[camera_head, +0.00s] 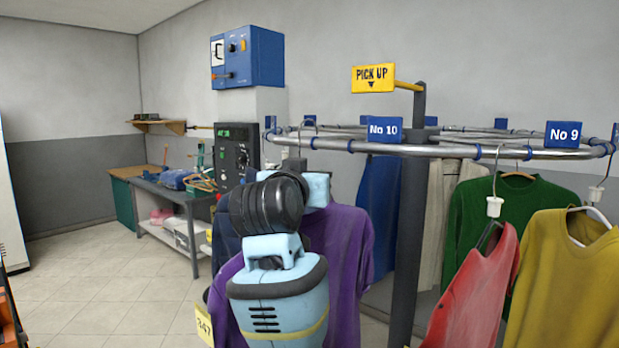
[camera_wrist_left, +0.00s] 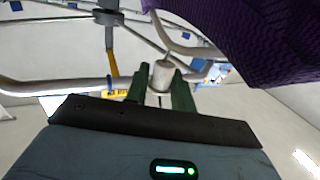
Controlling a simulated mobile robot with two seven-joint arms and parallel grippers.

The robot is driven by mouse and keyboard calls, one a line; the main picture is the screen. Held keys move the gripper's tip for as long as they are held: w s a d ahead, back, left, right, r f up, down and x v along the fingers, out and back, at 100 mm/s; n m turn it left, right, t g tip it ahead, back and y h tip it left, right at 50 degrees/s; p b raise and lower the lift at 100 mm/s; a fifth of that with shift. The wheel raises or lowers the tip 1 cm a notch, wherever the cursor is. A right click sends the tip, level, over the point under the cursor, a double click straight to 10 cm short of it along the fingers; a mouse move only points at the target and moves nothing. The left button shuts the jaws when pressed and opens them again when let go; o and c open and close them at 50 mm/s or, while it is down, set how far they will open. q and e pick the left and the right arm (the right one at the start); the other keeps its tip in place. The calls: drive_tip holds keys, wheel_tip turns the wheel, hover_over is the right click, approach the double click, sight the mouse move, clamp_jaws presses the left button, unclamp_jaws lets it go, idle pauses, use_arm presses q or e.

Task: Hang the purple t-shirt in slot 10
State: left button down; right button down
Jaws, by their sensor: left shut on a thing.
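The purple t-shirt (camera_head: 346,240) hangs upright below the rail, largely hidden behind my left arm. My left gripper (camera_wrist_left: 160,88) is shut on the pale neck of its hanger (camera_wrist_left: 163,72); in the head view my own wrist hides the fingers. The hanger's hook (camera_head: 309,122) shows at the rail's left end, left of the blue No 10 sign (camera_head: 384,129). I cannot tell whether the hook rests on the rail (camera_head: 450,151). In the wrist view the purple cloth (camera_wrist_left: 255,40) fills the upper right. My right gripper is not in view.
A red shirt (camera_head: 474,290), a mustard shirt (camera_head: 560,275) and a green sweater (camera_head: 515,215) hang to the right near the No 9 sign (camera_head: 563,134). A dark post (camera_head: 410,220) with a yellow PICK UP sign (camera_head: 373,78) stands right of the purple shirt. A workbench (camera_head: 175,195) is at back left.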

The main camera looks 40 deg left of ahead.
use_arm(q)
drive_tip(key=shift+s+r, duration=0.1)
drive_tip(key=shift+s, duration=0.15)
drive_tip(key=shift+w, duration=0.45)
drive_tip(key=shift+w, duration=0.15)
drive_tip(key=shift+w+d+y, duration=0.1)
drive_tip(key=shift+w+y, duration=0.2)
drive_tip(key=shift+w, duration=0.15)
drive_tip(key=shift+w, duration=0.1)
drive_tip(key=shift+w+d, duration=0.2)
drive_tip(key=shift+w, duration=2.65)
drive_tip(key=shift+f, duration=1.6)
